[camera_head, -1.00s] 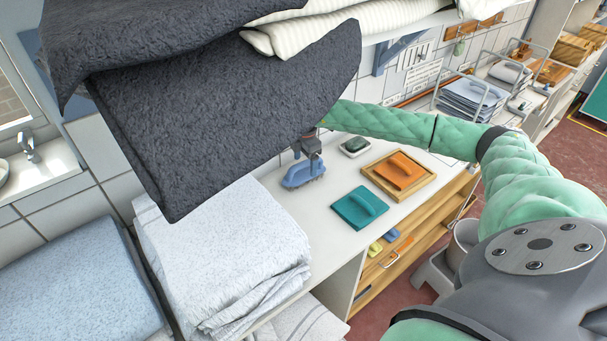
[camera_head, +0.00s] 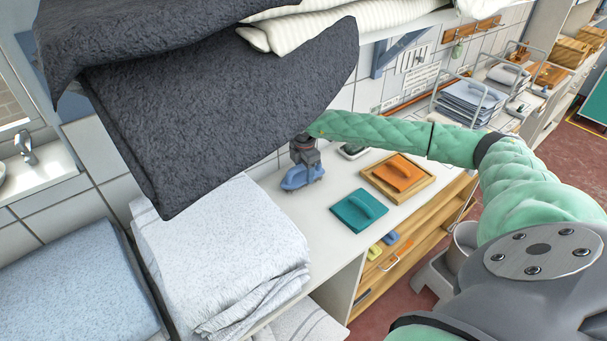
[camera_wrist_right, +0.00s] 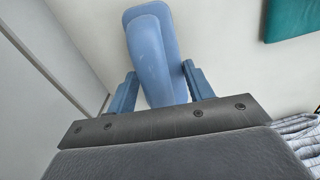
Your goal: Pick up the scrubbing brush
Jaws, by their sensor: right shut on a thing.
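The blue scrubbing brush (camera_head: 297,178) is at the back of the white counter, beside the folded white towels. In the right wrist view the brush (camera_wrist_right: 150,55) lies between the two blue fingers. My right gripper (camera_head: 303,163) comes down on it from above and is shut on its raised handle. Whether the brush touches the counter is hard to tell. In the right wrist view my right gripper (camera_wrist_right: 160,88) has one finger on each side of the handle. My left gripper is not in view.
Dark grey cloth (camera_head: 215,105) hangs close over the right gripper. Folded white towels (camera_head: 215,250) stand left of the brush. A teal block (camera_head: 358,210) and an orange block (camera_head: 398,173) in a wooden tray lie to the right. Bare counter (camera_head: 320,215) lies in front.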

